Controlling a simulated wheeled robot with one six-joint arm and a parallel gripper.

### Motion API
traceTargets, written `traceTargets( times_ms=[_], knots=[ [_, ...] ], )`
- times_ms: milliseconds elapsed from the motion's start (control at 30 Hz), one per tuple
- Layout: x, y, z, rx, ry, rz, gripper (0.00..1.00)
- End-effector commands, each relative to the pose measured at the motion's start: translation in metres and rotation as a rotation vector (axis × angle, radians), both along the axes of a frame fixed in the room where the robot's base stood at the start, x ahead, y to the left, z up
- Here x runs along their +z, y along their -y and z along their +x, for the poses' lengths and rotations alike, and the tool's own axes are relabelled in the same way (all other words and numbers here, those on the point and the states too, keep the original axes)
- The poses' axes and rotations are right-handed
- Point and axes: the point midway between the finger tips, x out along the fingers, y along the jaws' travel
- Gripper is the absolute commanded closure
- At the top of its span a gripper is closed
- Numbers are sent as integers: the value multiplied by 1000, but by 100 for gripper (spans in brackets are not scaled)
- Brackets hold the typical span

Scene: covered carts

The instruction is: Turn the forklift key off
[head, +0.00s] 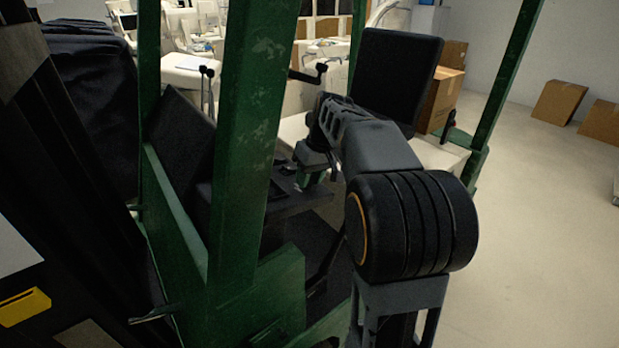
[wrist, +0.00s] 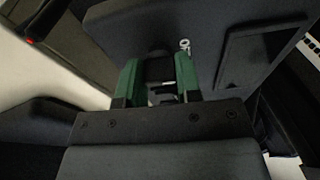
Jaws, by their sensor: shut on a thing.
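The green forklift (head: 240,120) fills the left and middle of the head view. My gripper (head: 316,178) reaches past its front post to the dark dash, where my arm partly hides the contact. In the wrist view, my gripper (wrist: 158,75) has its two green fingers shut on a dark piece, taken as the forklift key (wrist: 160,68), against the dark dash panel (wrist: 215,25). The key's shape and turn angle are too dark to tell. A small silver ring-like part (wrist: 185,45) shows just beyond the right finger.
The forklift's black seat (head: 395,75) stands behind my arm. A green rear post (head: 510,75) rises to the right. A dark lever (head: 308,75) stands beyond the dash.

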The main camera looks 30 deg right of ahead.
Motion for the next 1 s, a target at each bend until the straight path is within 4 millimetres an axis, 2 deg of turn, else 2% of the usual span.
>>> traceTargets(
  times_ms=[300, 767, 800, 1000],
  knots=[
    [1, 0, 0, 74, 18, 2, 92],
    [1, 0, 0, 84, 20, 2, 92],
    [1, 0, 0, 84, 20, 2, 64],
    [1, 0, 0, 83, 18, 3, 45]
  ],
)
